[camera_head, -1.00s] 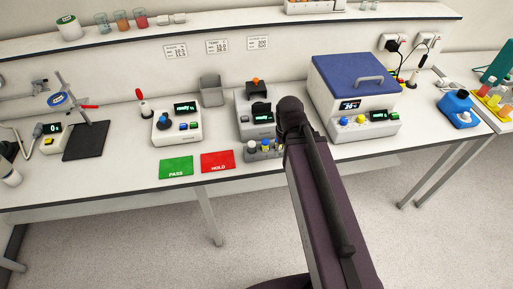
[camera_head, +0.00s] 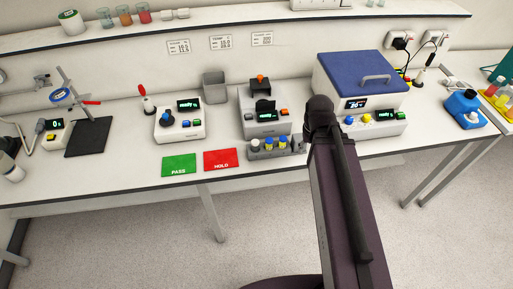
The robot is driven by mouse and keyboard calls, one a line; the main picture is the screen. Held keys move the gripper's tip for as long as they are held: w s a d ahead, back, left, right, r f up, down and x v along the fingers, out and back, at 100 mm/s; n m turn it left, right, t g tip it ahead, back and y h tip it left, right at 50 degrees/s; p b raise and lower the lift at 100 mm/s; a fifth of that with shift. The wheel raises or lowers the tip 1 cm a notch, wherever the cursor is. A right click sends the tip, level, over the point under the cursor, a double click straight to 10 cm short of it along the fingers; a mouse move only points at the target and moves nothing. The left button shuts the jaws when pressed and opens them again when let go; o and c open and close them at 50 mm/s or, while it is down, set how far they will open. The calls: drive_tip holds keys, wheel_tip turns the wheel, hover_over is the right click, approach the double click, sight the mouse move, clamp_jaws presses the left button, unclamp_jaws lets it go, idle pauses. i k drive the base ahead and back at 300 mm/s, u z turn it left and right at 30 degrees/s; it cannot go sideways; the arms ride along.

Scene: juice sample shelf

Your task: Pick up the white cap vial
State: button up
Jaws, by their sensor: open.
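A small grey rack (camera_head: 288,154) stands near the front edge of the bench, in front of a grey device. It holds several small vials. The leftmost one has a pale, whitish cap (camera_head: 255,143) and stands upright. Beside it are vials with yellow bodies and blue tops (camera_head: 268,143). My dark arm rises from the bottom right, and its upper joint is just right of the rack. My gripper cannot be made out in this view.
Green PASS (camera_head: 179,166) and red HOLD (camera_head: 221,160) mats lie left of the rack. Behind stands a grey device (camera_head: 254,124) with a black top. A blue-lidded machine (camera_head: 362,76) stands right, partly behind my arm. Bare bench lies left of the PASS mat.

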sight(255, 143)
drive_tip(key=z, duration=0.1)
drive_tip(key=k, duration=1.25)
drive_tip(key=u, duration=0.35)
drive_tip(key=i, duration=1)
drive_tip(key=u, duration=0.05)
